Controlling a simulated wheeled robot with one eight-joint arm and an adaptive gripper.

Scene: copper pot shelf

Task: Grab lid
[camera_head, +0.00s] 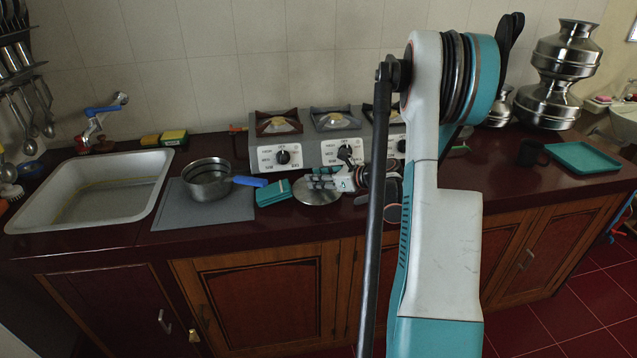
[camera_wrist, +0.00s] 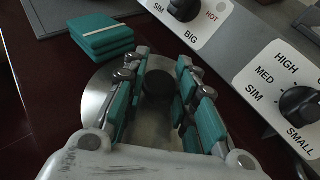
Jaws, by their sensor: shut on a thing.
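The lid (camera_head: 316,192) is a round, flat, silvery disc on the dark red counter, in front of the stove. It also shows in the wrist view (camera_wrist: 100,97), with a dark round knob (camera_wrist: 158,84) at its middle. My gripper (camera_head: 322,178) is over the lid, coming from the right. In the wrist view its teal-padded fingers (camera_wrist: 157,88) stand on both sides of the knob and are shut on it. The lid appears to lie flat on the counter; the fingers hide part of it.
A steel pan (camera_head: 207,182) with a blue handle sits on a grey mat (camera_head: 170,213) left of the lid. Teal coasters (camera_head: 273,192) are stacked just beside the lid. The stove (camera_head: 325,150) stands close behind. A teal tray (camera_head: 590,157) lies far right.

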